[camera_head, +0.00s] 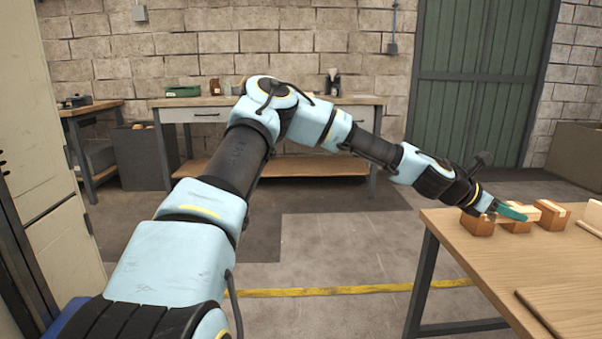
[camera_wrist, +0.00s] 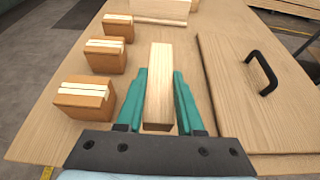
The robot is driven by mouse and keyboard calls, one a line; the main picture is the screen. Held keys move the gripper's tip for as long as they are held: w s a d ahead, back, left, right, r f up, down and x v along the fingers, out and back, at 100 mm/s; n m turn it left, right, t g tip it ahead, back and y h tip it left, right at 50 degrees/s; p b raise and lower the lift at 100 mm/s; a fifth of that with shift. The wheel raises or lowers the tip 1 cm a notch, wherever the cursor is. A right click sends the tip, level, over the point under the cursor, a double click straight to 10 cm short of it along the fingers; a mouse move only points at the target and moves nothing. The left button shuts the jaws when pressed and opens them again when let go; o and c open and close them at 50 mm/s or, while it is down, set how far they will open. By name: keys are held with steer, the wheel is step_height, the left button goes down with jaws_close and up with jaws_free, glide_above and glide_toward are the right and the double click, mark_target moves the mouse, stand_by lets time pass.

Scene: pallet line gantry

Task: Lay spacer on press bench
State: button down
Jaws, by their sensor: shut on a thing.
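In the wrist view, my gripper (camera_wrist: 159,84) has its two teal fingers along the sides of a pale wooden bar, the spacer (camera_wrist: 158,60), shut on it. The bar points away from me over a wooden-topped bench (camera_wrist: 125,155). I cannot tell whether it touches the top. In the head view, my gripper (camera_head: 512,212) is low over the far left part of this bench (camera_head: 470,249), by the brown blocks. The spacer is hard to make out there. Whether this is the press bench is not clear.
Three brown blocks with pale strips (camera_wrist: 84,98) stand in a row left of the spacer. A flat board (camera_wrist: 225,95) with a black handle (camera_wrist: 262,72) lies to its right. A pale piece (camera_wrist: 160,10) stands beyond. Another workbench (camera_head: 290,101) stands by the back wall.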

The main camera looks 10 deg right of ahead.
steer(key=w+a+f+n+t+y, duration=0.45)
steer(key=w+a+f+n, duration=0.2)
steer(key=a, duration=1.45)
steer(key=w+a+f+n+t+y, duration=0.5)
steer(key=a+f, duration=0.3)
steer(key=a, duration=1.3)
steer(key=w+a+f+n+t+y, duration=0.45)
steer(key=w+a+f+n, duration=0.2)
steer(key=a, duration=1.45)
step_height(320, 180, up, 16)
steer(key=p, duration=1.7)
steer(key=shift+s+a+r+n+h, duration=0.15)
steer(key=shift+s+n+h, duration=0.15)
